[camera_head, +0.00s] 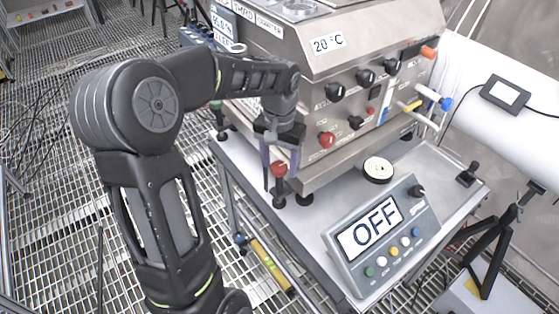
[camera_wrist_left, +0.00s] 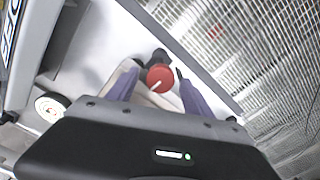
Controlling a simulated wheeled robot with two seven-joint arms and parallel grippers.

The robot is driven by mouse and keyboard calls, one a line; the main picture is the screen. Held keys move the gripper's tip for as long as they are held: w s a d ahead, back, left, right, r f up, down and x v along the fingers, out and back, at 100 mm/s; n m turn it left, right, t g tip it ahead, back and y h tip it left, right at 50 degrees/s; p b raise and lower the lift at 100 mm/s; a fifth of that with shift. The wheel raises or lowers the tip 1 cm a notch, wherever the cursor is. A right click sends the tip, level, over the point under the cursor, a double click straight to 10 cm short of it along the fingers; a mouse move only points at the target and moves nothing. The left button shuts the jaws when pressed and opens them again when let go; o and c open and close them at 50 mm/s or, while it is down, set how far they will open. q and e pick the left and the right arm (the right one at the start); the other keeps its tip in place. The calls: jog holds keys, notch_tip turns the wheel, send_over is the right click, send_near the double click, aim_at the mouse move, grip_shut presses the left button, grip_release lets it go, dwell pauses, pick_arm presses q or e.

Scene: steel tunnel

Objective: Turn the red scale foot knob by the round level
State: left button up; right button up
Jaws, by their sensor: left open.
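The red scale foot knob (camera_head: 279,169) sits on a dark foot at the near left corner of the steel machine. In the left wrist view the red knob (camera_wrist_left: 160,79) shows a pale line on its top. My left gripper (camera_head: 279,158) points down over it, open, with its purple fingers on either side of the knob. In the left wrist view the knob lies between the fingertips of the left gripper (camera_wrist_left: 157,77); whether they touch it I cannot tell. The round level (camera_head: 378,169), a pale disc with a dark rim, lies to the right; it also shows in the left wrist view (camera_wrist_left: 47,108). My right gripper is out of view.
The steel machine (camera_head: 330,75) with several knobs stands close behind the gripper. A display panel (camera_head: 380,232) reading OFF sits at the table's front. The table edge (camera_head: 262,215) is near the knob, with grated floor (camera_head: 50,170) beyond. A yellow spirit level (camera_head: 270,264) hangs lower down.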

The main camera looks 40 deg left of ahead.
pick_arm(q)
jog(key=shift+c, duration=0.3)
grip_shut()
jog(key=m, duration=0.4)
jog(key=shift+m, duration=0.4)
jog(key=shift+o, duration=0.3)
grip_release()
notch_tip(320, 180, up, 8)
jog(key=shift+f+b, duration=0.1)
jog(key=shift+b, duration=0.2)
dwell(0.7)
